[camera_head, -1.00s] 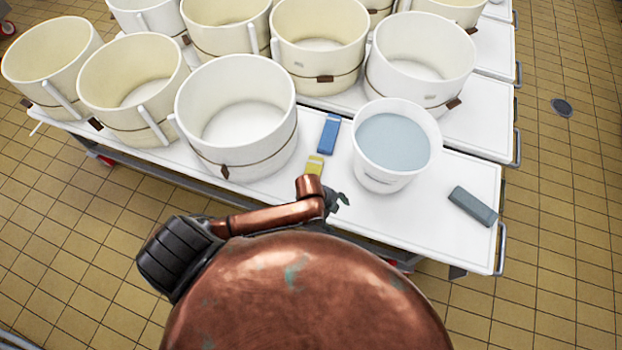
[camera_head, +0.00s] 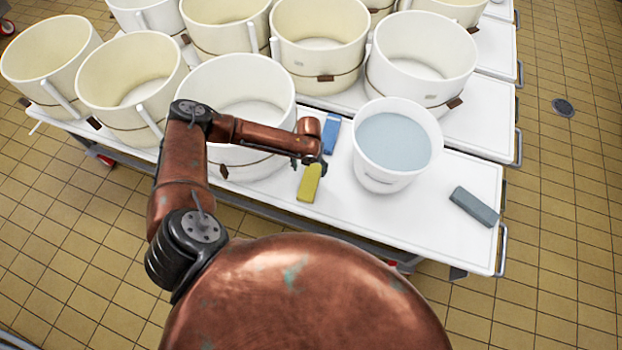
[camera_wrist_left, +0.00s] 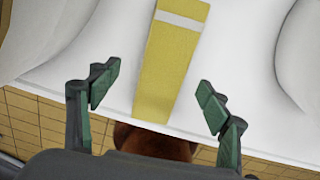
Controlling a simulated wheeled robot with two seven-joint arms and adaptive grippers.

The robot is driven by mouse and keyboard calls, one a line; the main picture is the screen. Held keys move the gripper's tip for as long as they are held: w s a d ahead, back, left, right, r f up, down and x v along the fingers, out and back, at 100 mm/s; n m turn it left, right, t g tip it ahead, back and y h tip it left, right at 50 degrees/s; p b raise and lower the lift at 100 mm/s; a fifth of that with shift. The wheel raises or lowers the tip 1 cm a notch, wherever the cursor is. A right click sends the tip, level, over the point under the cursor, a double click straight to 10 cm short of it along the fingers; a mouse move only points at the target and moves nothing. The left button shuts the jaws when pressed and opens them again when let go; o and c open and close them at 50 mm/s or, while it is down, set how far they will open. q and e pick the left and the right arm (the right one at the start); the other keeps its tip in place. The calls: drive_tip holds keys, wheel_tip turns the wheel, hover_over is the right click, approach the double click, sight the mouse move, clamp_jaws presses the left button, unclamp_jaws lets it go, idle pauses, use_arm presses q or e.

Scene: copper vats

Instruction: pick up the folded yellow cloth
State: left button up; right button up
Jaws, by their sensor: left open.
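The folded yellow cloth (camera_head: 310,184) lies flat on the white table top near its front edge, just right of a large cream vat. In the left wrist view the yellow cloth (camera_wrist_left: 171,58) runs lengthwise, with a white band near its far end. My left gripper (camera_head: 312,166) is over the cloth's far end in the head view. In the left wrist view my left gripper (camera_wrist_left: 154,97) is open, one finger to each side of the cloth, with white table showing between each finger and the cloth. My right gripper is not in view.
A blue folded cloth (camera_head: 331,133) lies just behind the yellow one. A white bucket of liquid (camera_head: 394,178) stands to the right, and a grey folded cloth (camera_head: 473,206) lies farther right. Cream vats, including the near one (camera_head: 272,163), fill the left and back.

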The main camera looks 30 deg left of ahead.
sight(311, 177)
use_arm(q)
drive_tip(key=f, duration=0.3)
drive_tip(key=d+f+b, duration=0.1)
drive_tip(key=f, duration=0.1)
drive_tip(key=shift+s+f, duration=0.15)
drive_tip(key=shift+f, duration=0.1)
drive_tip(key=shift+r, duration=0.1)
drive_tip(key=c, duration=1.4)
